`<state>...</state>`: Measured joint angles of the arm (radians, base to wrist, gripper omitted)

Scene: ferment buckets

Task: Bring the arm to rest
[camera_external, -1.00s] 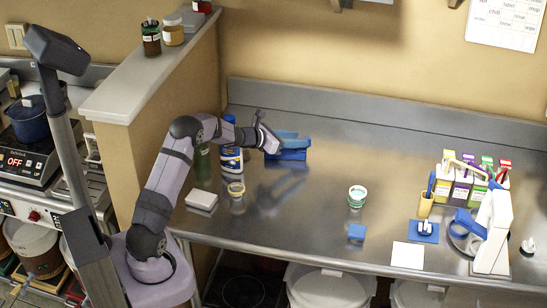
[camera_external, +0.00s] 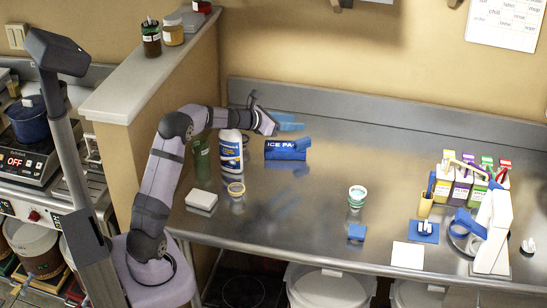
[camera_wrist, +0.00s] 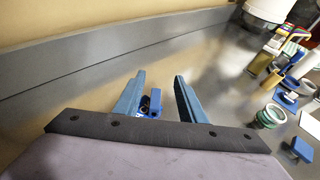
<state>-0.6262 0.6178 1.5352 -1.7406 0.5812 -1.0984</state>
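My gripper (camera_external: 290,121) is raised above the back left of the steel counter, with its blue fingers pointing right. In the wrist view my gripper (camera_wrist: 158,82) has its two fingers spread apart, with nothing gripped between them. A blue ice pack (camera_external: 287,149) with white lettering stands on the counter below and apart from the fingers. Part of the ice pack (camera_wrist: 154,103) shows through the gap between the fingers in the wrist view. The rest of it is hidden there by my gripper.
A white bottle with a blue label (camera_external: 231,152) and a green bottle (camera_external: 201,160) stand beside my forearm. The partition wall (camera_external: 165,75) rises at the left. A green-and-white round item (camera_external: 357,196) and a blue block (camera_external: 356,232) sit mid-counter. Space above the counter's middle is clear.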

